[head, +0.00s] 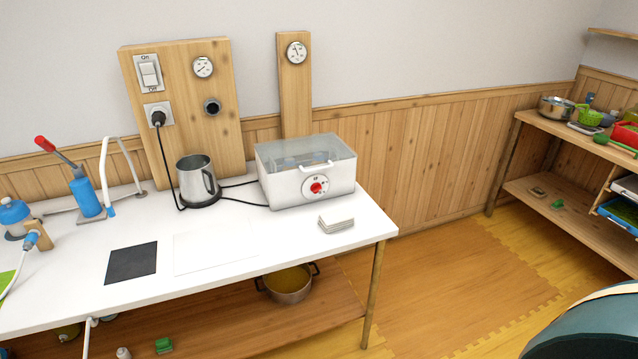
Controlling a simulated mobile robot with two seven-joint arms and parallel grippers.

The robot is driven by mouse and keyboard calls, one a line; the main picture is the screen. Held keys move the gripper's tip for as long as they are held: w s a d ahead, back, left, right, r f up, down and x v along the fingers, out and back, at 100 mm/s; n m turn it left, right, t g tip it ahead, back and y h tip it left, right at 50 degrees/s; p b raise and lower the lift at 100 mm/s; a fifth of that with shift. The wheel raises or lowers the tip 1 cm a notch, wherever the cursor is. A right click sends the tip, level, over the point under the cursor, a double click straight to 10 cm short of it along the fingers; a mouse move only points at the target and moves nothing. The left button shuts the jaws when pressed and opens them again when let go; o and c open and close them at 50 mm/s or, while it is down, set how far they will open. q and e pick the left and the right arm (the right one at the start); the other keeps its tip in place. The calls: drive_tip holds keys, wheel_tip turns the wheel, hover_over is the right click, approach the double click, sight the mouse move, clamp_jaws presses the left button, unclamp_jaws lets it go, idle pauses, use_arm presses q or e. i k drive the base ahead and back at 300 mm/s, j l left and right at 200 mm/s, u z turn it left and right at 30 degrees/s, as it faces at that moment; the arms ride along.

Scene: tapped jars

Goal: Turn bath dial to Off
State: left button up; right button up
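The bath (270,187) is a white box with a clear lid, standing at the right part of the white table. Its dial (316,187) is a red knob on a round white plate on the front face. The dial markings are too small to read, so I cannot tell its setting. Neither of my grippers shows in the head view.
A metal jug (197,180) stands left of the bath, with black cables on the table. A small white stack (337,224) lies in front of the bath. A dark square mat (131,263) lies at the front. A wooden shelf (545,195) stands at the right.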

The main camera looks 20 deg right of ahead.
sight(316, 187)
drive_tip(key=i+l+u, duration=0.25)
drive_tip(key=l, duration=0.85)
drive_tip(key=l+u, duration=0.25)
drive_tip(key=l, duration=0.8)
